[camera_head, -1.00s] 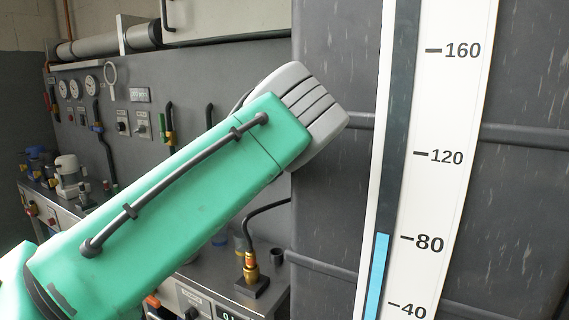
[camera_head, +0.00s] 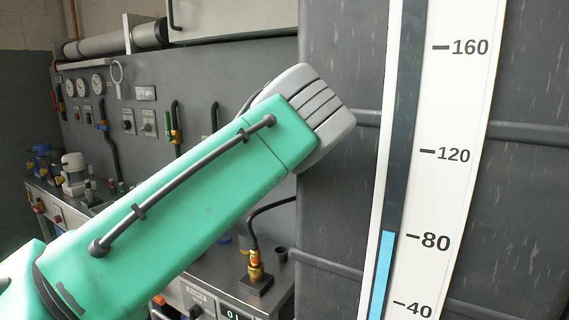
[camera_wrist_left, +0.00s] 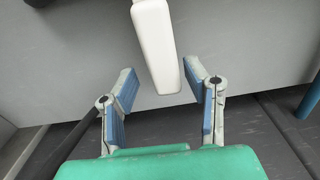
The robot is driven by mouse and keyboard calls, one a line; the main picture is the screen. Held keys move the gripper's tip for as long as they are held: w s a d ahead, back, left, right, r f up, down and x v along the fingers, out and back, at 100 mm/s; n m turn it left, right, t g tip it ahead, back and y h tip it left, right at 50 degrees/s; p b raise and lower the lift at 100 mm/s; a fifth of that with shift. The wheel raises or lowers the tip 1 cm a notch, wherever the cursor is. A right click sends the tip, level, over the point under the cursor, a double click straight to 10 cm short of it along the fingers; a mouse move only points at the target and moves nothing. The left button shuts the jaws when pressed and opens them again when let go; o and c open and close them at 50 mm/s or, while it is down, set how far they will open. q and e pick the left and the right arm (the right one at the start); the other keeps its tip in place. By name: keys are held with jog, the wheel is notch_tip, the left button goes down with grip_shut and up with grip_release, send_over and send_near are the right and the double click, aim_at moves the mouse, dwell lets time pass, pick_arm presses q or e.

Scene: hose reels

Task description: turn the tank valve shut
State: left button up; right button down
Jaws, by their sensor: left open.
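The large dark grey tank (camera_head: 340,200) fills the right of the head view. My left arm, green with a grey end, reaches from the left to the tank's left edge. In the head view its fingers are hidden. In the left wrist view my left gripper (camera_wrist_left: 163,98) is open, with blue-padded fingers apart. A white, bar-shaped piece (camera_wrist_left: 158,50) comes down from the top, its lower end between the fingers, apparently touching neither. It may be the valve's handle, but I cannot tell. No valve is clearly visible in the head view. My right gripper is not in view.
A white level gauge (camera_head: 450,100) stands at the tank, its blue column slightly above 80. A wall panel with dials (camera_head: 83,86) and switches is behind my arm. A bench (camera_head: 225,280) with a brass fitting (camera_head: 255,265) stands beside the tank.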

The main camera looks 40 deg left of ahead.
pick_arm(q)
jog(key=v, duration=1.2)
jog(key=shift+a+f, duration=0.1)
jog(key=shift+f, duration=0.1)
